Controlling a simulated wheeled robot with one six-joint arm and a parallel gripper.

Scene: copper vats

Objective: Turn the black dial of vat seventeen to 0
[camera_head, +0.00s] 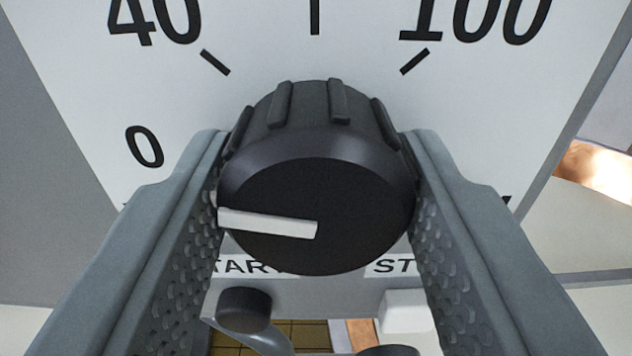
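The black dial (345,215) fills the middle of the view, a ribbed round knob with a white pointer line on its face. The pointer lies nearly level and points left, a little below the printed 0 (144,147). My gripper (316,190) has one grey, textured finger on each side of the dial. Both fingers appear to press against the dial's sides. The white scale plate (320,45) behind shows 0, 40 and 100 with tick marks. No vat number is visible in this view.
Below the dial are partly hidden START and STOP labels, a black button (244,310) and a white button (405,312). Another black part (388,351) shows at the bottom edge. A copper surface (598,172) shows at the right.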

